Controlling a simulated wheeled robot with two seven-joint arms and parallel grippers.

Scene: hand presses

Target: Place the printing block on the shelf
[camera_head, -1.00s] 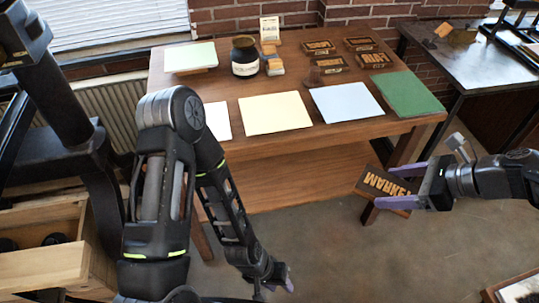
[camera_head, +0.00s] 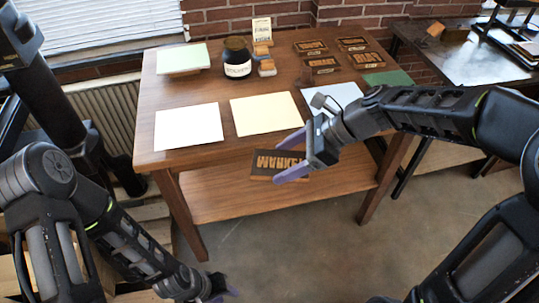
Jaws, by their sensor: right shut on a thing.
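The printing block (camera_head: 265,163), a dark block with raised tan letters, is at the front of the table, below the tabletop edge and over the lower shelf (camera_head: 240,195). My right gripper (camera_head: 291,157), with purple fingers, is shut on its right part. I cannot tell whether the block touches the shelf. My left gripper (camera_head: 222,292) is low at the bottom edge, away from the block; its fingers are only partly visible.
The wooden tabletop (camera_head: 215,92) above holds white, cream and blue sheets, a dark jar (camera_head: 237,62) and several other letter blocks (camera_head: 322,65). The table's front right leg (camera_head: 385,180) is right of the block. Much of the visible shelf is bare.

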